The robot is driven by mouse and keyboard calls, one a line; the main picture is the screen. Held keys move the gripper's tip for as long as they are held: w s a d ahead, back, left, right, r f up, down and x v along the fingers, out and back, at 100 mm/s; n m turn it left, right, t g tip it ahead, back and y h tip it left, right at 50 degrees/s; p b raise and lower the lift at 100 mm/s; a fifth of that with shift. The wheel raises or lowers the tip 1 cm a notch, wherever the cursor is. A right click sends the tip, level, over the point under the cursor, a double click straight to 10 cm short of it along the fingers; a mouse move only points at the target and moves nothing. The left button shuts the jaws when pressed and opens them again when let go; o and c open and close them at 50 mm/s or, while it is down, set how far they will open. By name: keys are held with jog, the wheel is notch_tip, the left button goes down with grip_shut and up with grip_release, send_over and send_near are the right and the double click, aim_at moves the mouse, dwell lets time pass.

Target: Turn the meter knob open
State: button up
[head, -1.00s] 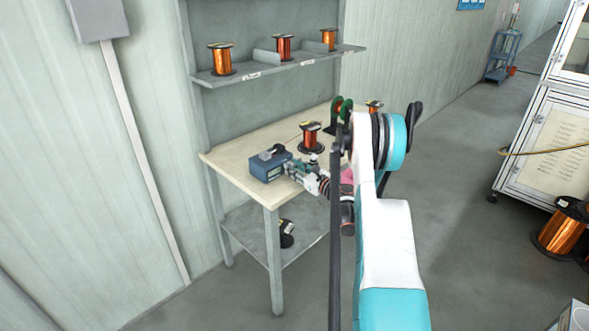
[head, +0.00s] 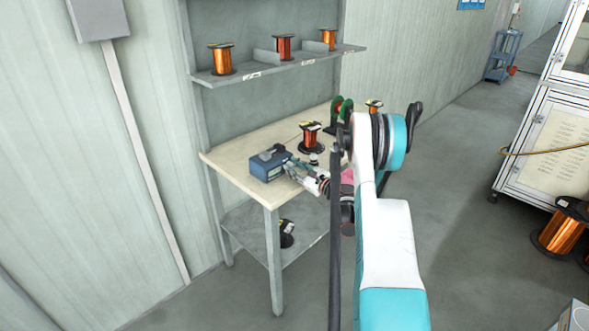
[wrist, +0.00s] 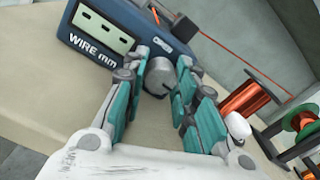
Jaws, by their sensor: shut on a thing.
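The meter is a blue box (head: 266,170) on the left part of the workbench in the head view. In the wrist view the meter (wrist: 108,12) shows its front with a pale display and the words "WIRE mm". A round grey knob (wrist: 160,76) sticks out of the meter's front, at its right end. My gripper (wrist: 168,74) has its teal fingers on both sides of the knob, shut on it. In the head view my gripper (head: 294,169) is at the meter's right side, and the contact is too small to make out there.
The workbench (head: 234,164) also carries a copper wire spool (head: 311,138) and a green-flanged device (head: 340,110) behind my arm. A shelf (head: 270,66) with several copper spools hangs above. A copper spool (wrist: 244,98) is right of my gripper in the wrist view.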

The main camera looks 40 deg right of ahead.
jog(key=o, duration=1)
jog(key=shift+o, duration=0.2)
jog(key=s, duration=1.2)
jog(key=shift+d+f, duration=0.15)
jog(key=shift+d, duration=0.2)
